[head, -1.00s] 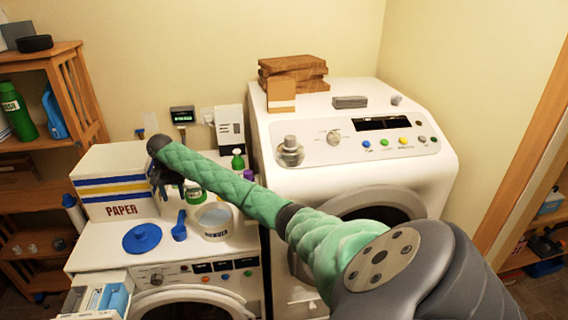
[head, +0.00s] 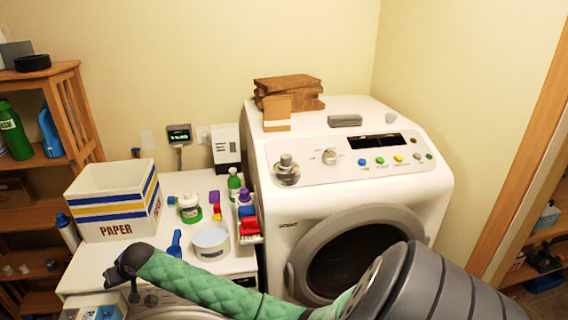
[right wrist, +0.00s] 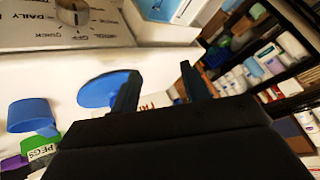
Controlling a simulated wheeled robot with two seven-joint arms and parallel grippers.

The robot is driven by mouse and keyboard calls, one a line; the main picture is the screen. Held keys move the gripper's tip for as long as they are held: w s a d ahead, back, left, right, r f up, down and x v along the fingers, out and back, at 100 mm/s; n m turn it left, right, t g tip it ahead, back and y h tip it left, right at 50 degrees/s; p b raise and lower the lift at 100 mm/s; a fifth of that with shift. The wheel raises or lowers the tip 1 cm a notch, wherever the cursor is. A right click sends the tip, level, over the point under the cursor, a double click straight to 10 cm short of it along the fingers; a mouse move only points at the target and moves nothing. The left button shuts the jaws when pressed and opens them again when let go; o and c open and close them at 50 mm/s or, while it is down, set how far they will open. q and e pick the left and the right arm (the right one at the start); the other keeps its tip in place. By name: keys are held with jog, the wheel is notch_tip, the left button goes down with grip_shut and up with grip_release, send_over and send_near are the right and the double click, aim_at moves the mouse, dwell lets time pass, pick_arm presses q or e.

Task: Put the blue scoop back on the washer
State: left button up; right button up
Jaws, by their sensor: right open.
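A blue scoop-like cup (right wrist: 32,115) shows at the left of the right wrist view. My right gripper (head: 122,275) is at the washer's front left, left of the scoop and apart from it. In the right wrist view its fingers (right wrist: 157,82) are open with nothing between them. A round blue lid (right wrist: 98,90) lies beyond the left finger; my arm hides it in the head view. My left gripper is out of view.
A PAPER box (head: 113,204) stands at the washer's back left. An open drawer (head: 95,305) juts out at the front left. A larger white machine (head: 352,190) stands to the right.

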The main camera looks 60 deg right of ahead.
jog(key=s+f, duration=0.4)
jog(key=f, duration=0.9)
jog(key=s+f, duration=0.4)
jog(key=f, duration=0.9)
jog(key=s+d+f+n+g+h, duration=0.1)
jog(key=s+d+f, duration=0.1)
jog(key=s+f, duration=0.75)
jog(key=s+d+f+g+h, duration=0.1)
jog(key=s+f, duration=0.5)
jog(key=f, duration=0.7)
jog(key=s+d+f+n+g, duration=0.1)
jog(key=s+f, duration=0.7)
jog(key=s, duration=0.3)
jog(key=s+f+n+g, duration=0.1)
jog(key=s+f+g, duration=0.1)
jog(key=s+f, duration=0.7)
jog(key=s+f+g, duration=0.1)
jog(key=s+f, duration=0.3)
jog(key=s, duration=1.1)
jog(key=s+a+f+n+g, duration=0.1)
jog(key=s+f, duration=0.2)
jog(key=s, duration=1.2)
jog(key=shift+s+a+f+h, duration=0.15)
jog(key=shift+f+h, duration=0.2)
jog(key=shift+h, duration=0.05)
